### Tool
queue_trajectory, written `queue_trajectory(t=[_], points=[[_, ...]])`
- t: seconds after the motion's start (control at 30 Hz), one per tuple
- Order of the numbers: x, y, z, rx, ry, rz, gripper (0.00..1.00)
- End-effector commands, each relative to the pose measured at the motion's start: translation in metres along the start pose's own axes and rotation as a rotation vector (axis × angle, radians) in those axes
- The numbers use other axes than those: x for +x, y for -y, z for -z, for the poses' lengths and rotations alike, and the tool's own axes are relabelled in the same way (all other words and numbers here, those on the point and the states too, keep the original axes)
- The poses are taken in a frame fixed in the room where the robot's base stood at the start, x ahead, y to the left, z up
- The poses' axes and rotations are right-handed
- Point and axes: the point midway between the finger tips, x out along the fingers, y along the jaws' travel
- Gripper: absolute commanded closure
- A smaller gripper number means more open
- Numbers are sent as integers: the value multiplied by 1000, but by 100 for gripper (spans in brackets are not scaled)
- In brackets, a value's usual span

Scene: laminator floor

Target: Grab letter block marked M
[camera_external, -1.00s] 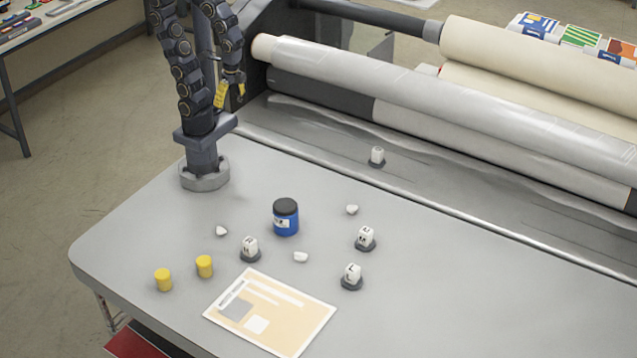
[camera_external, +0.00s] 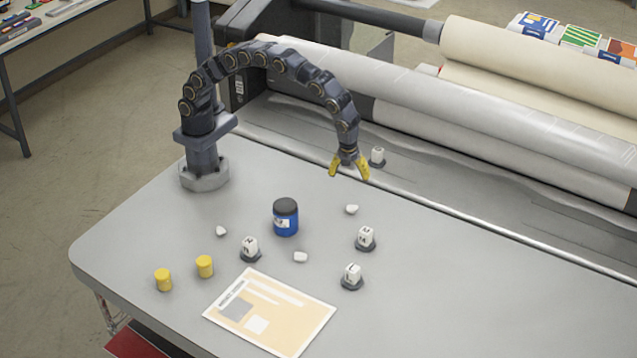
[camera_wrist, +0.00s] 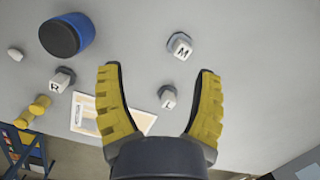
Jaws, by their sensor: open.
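The white block marked M (camera_wrist: 181,47) sits on a dark base near the top of the wrist view, letter readable. It matches the block (camera_external: 366,237) right of the jar in the external view, where its letter is too small to read surely. My gripper (camera_external: 349,176) hangs above the table's back edge, yellow fingers spread and empty. It is behind and above the M block, not touching it.
Other blocks stand near: R (camera_wrist: 61,80) at left, one at front (camera_external: 352,275), one by the rollers (camera_external: 377,156). A blue jar (camera_external: 285,217), pale stones (camera_external: 300,257), yellow cylinders (camera_external: 204,266) and a card (camera_external: 270,312) lie around. The right tabletop is clear.

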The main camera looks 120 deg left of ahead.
Motion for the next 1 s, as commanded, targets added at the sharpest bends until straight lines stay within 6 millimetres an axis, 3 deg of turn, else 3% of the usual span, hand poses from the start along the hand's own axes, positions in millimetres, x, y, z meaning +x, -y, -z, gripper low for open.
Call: queue_trajectory(t=[0.1, 0.33, 0.87, 1.0], points=[[38, 25, 22, 146, -2, 12, 34], [88, 49, 51, 352, -13, 34, 34], [135, 54, 58, 411, -15, 44, 34], [156, 52, 55, 410, -15, 37, 34]])
